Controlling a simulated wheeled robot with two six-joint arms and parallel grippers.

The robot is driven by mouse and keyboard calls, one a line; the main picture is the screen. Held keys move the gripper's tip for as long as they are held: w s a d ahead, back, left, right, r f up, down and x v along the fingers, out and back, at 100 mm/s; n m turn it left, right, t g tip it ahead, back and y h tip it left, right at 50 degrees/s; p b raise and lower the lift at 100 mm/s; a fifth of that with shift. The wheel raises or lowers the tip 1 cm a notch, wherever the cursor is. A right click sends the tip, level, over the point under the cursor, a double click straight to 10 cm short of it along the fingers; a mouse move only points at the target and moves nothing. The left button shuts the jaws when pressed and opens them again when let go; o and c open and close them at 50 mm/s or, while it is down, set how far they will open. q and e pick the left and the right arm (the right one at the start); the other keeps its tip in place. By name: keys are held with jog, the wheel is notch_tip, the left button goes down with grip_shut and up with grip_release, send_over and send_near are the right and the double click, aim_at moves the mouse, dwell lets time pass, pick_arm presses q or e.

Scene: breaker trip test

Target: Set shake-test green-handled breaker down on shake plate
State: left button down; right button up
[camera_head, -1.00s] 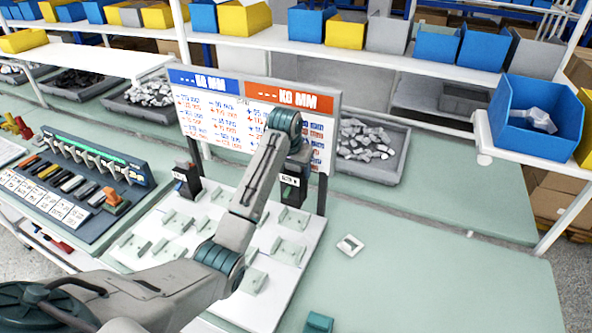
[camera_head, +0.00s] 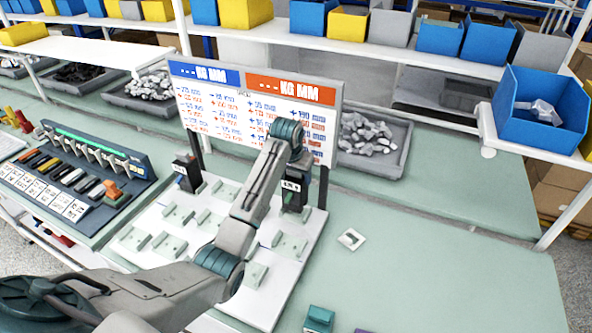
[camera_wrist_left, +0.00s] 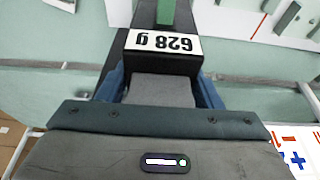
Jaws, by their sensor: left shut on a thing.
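The green-handled breaker is a black block with a white label. In the head view its labelled body (camera_head: 292,187) hangs upright below my left gripper (camera_head: 299,165), by the plate's back right corner. In the left wrist view the breaker (camera_wrist_left: 165,62) shows its 628 g label and green handle, between the blue fingers of my left gripper (camera_wrist_left: 162,90), which is shut on it. A white plate (camera_head: 262,303) with several grey clips lies below my left arm; I cannot tell whether it is the shake plate. Whether the breaker touches it is unclear. My right gripper is out of view.
Another black breaker (camera_head: 187,174) stands at the plate's back left. A sign board (camera_head: 250,103) on dark posts rises behind. A breaker panel (camera_head: 85,175) lies left. A small white square (camera_head: 351,239) and a teal object (camera_head: 318,319) lie on the mostly clear right bench.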

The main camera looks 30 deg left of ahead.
pick_arm(q)
jog(key=shift+f, duration=0.25)
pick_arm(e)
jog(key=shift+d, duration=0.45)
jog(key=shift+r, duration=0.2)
pick_arm(q)
jog(key=shift+p, duration=0.6)
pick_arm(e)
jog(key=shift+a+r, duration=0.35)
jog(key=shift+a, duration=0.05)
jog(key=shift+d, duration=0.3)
